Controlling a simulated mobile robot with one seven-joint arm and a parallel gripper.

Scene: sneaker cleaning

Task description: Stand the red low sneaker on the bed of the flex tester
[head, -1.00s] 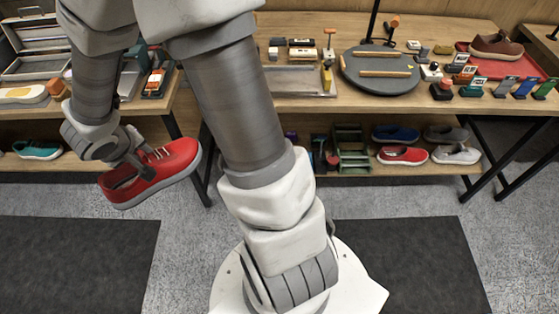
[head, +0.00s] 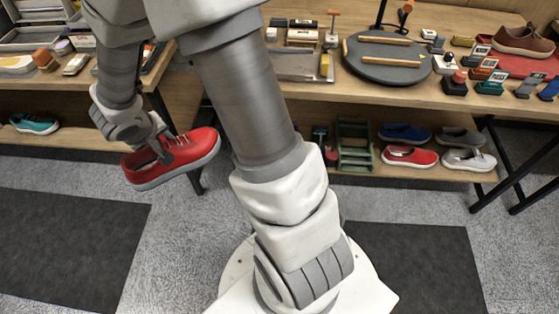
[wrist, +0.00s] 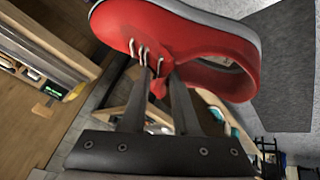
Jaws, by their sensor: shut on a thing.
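The red low sneaker (head: 195,150) hangs in the air at the left of the head view, with a pale grey sole and its toe to the right. My gripper (head: 163,150) is shut on it near the laces. In the wrist view the sneaker (wrist: 195,30) fills the top, with both fingers (wrist: 162,80) at its tongue and collar opening. The sneaker is clear of the tables and floor. I cannot make out the flex tester for certain in either view.
A long wooden table (head: 310,95) holds a round grey turntable (head: 385,68), a metal tray, brushes and small boxes. Its lower shelf carries several shoes and a green rack (head: 354,145). Another table (head: 150,62) stands at the left. The grey floor with dark mats (head: 60,240) is open.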

